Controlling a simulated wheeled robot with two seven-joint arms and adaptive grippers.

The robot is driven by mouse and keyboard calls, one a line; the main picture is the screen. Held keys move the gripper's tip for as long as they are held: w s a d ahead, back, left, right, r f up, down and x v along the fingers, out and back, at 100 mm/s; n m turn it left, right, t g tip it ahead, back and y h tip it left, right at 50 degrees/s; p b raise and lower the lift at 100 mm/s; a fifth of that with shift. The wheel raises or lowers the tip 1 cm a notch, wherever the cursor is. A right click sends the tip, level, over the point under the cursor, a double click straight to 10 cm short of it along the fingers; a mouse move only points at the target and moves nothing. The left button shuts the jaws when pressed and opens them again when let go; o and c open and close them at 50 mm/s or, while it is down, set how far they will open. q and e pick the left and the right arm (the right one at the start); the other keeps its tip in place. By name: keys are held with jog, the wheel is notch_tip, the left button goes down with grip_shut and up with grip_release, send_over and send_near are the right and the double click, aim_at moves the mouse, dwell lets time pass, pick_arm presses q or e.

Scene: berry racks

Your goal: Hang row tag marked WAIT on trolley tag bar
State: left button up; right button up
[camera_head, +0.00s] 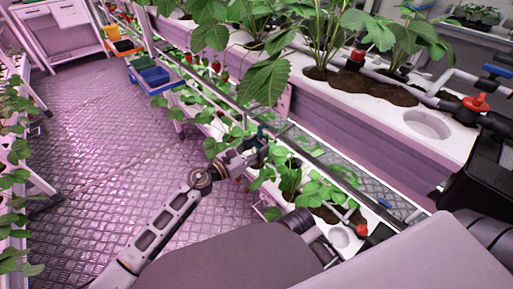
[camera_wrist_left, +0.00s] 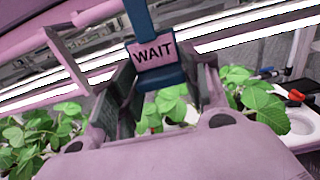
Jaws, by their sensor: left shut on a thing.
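The row tag (camera_wrist_left: 153,52) is blue with a pale pink label reading WAIT, seen upright and slightly tilted in the left wrist view. My left gripper (camera_wrist_left: 160,88) is shut on its lower blue part, with one finger on each side. A blue strip of the tag runs up out of the wrist view. In the head view my left gripper (camera_head: 257,150) is at the rack's edge, partly against leaves, and the label cannot be read there. I cannot tell which bar is the trolley tag bar. My right gripper is not in view.
A long metal rail (camera_head: 225,97) runs along the strawberry rack close to my left gripper. Leafy plants (camera_head: 290,180) crowd below it. The metal aisle floor (camera_head: 95,150) at left is clear.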

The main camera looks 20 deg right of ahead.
pick_arm(q)
jog(key=shift+r+p, duration=0.75)
jog(key=shift+r, duration=0.25)
jog(key=shift+a, duration=0.2)
dwell(0.5)
jog(key=v, duration=0.6)
jog(key=shift+s+a, duration=0.15)
jog(key=shift+a, duration=0.15)
dwell(1.3)
dwell(0.4)
